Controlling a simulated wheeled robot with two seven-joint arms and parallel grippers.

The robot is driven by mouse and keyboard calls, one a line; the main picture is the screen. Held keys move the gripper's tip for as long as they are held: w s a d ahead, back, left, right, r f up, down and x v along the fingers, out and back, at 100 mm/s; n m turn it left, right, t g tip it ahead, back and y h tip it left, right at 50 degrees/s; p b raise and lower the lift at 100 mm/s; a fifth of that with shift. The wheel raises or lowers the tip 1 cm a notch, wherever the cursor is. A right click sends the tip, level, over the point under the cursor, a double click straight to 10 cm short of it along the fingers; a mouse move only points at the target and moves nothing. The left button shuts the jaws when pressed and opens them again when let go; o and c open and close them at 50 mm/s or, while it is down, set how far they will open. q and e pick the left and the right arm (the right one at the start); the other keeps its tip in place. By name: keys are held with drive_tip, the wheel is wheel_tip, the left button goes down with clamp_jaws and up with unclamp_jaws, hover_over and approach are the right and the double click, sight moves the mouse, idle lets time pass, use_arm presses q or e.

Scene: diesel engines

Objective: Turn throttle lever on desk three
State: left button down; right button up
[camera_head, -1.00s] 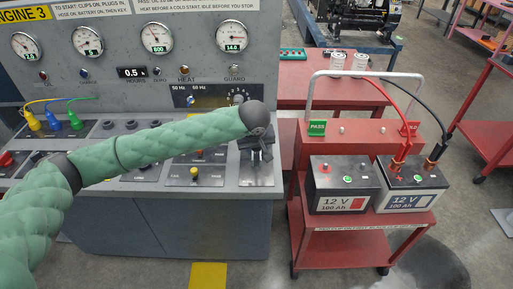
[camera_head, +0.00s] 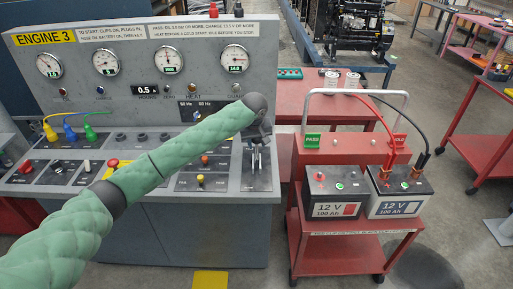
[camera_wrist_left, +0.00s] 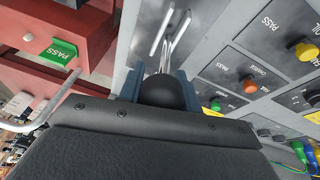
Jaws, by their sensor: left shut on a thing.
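The desk of engine 3 (camera_head: 165,235) is a grey console with a sloped control panel. The throttle lever (camera_wrist_left: 166,58) has bright metal rods and a round black knob (camera_wrist_left: 160,92). In the left wrist view the knob sits between my two blue fingers, and my left gripper (camera_wrist_left: 159,88) is shut on it. In the head view my left gripper (camera_head: 257,149) is over the lever plate (camera_head: 257,180) at the desk's right end. My wrist hides much of the lever there. My right gripper is not in view.
Four-gauge panel (camera_head: 140,65) stands behind the desk. Colored plugs (camera_head: 90,133) and several knobs and switches line the desk. A red cart (camera_head: 345,247) with two 12 V batteries (camera_head: 335,192) stands close on the right. A red table (camera_head: 290,97) is behind it.

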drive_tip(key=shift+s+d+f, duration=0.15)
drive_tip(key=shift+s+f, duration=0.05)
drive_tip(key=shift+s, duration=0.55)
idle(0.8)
